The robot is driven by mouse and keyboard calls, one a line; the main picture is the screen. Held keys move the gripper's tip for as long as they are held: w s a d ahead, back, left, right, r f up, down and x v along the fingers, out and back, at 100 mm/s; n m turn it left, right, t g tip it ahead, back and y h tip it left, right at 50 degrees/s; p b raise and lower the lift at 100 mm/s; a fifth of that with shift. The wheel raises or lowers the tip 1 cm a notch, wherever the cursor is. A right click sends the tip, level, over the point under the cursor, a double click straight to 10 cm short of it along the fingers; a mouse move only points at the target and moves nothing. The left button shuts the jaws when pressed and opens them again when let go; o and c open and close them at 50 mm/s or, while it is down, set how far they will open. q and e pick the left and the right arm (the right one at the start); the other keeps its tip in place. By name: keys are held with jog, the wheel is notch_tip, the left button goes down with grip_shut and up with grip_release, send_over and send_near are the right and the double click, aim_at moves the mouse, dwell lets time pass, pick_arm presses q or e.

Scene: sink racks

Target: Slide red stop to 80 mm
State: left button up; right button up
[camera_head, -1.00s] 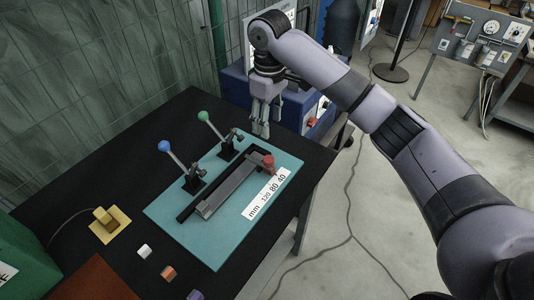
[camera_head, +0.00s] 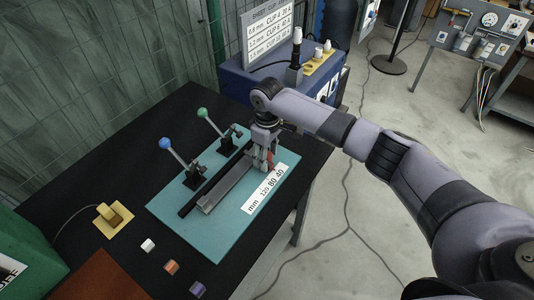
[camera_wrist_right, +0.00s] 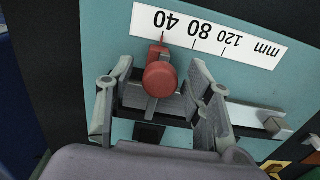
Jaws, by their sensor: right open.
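The red stop (camera_wrist_right: 160,77) sits on the grey rail (camera_head: 226,186) at its far right end. In the wrist view its thin pointer lies at the 40 mark of the white mm scale (camera_wrist_right: 208,35). My right gripper (camera_wrist_right: 158,100) is open, with one finger on each side of the red knob and visible gaps to it. In the head view the right gripper (camera_head: 264,160) is low over that end of the rail and partly hides the stop (camera_head: 271,158). My left gripper is not in view.
The rail is on a teal plate (camera_head: 215,238) on a black table. Blue-knobbed (camera_head: 165,143) and green-knobbed (camera_head: 202,112) levers with clamps stand left of the rail. A blue box (camera_head: 240,82) is behind. Small blocks (camera_head: 171,267) lie at the front.

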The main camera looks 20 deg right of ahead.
grip_shut()
dwell(0.6)
